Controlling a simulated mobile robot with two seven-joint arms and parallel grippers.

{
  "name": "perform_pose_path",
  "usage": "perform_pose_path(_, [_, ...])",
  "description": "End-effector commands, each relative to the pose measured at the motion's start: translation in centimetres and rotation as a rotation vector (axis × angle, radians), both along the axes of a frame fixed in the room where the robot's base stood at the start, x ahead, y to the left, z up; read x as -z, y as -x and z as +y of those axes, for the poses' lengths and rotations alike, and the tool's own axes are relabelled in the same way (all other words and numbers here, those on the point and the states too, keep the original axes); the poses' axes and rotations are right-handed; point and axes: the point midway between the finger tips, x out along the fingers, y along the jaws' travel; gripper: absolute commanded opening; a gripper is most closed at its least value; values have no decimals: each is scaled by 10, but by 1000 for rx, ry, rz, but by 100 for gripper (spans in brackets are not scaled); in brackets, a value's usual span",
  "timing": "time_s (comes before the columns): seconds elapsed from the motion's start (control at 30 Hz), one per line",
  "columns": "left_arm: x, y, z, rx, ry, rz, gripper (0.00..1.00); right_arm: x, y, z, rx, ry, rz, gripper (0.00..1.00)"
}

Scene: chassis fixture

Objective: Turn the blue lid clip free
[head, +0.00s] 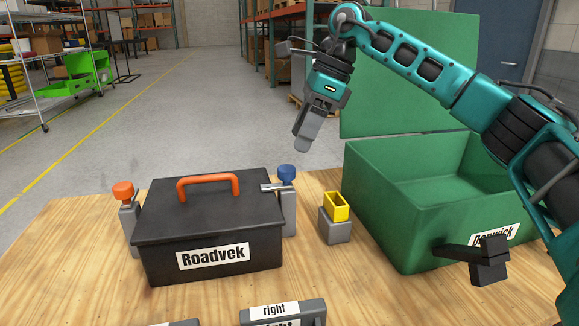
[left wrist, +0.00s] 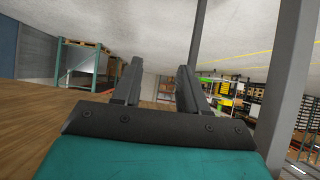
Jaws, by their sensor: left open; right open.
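The blue lid clip (head: 286,174) stands on a grey post at the right side of the black toolbox (head: 160,225) labelled Roadvek. Its metal bar (head: 271,187) points left and reaches over the lid's right edge. An orange clip (head: 123,192) stands on a post at the box's left side; I cannot make out a bar there. The lid is shut, with an orange handle (head: 208,181). My right gripper (head: 303,138) hangs above and behind the blue clip, pointing down, open and apart from it. My left gripper (left wrist: 158,80) shows only in the left wrist view, open and empty.
A yellow open piece (head: 337,206) sits on a grey block right of the clip. A green bin (head: 400,220) with its lid raised stands at the right, with a black lever-like part (head: 488,262) before it. Plates, one reading "right" (head: 283,312), lie at the front edge.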

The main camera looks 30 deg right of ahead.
Motion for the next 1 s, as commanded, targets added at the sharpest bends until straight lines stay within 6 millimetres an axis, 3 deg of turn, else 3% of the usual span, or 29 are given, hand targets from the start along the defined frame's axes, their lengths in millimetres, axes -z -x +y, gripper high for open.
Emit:
perform_pose_path(0.03, [1, -1, -1, 2, 3, -4, 43, 13, -1, 4, -1, 2, 3, 63])
perform_pose_path(0.2, [2, -4, -3, 6, 6, -9, 43, 42, -7, 15, 0, 1, 2, 63])
perform_pose_path(0.4, [2, -6, -4, 6, 7, -11, 43, 60, -11, 22, 0, 1, 0, 63])
perform_pose_path(0.77, [0, -6, -4, 7, 8, -12, 43, 64, -12, 24, 0, 0, -1, 63])
perform_pose_path(1.0, [0, -6, -4, 7, 9, -11, 43, 64, -12, 24, 1, 0, 0, 41])
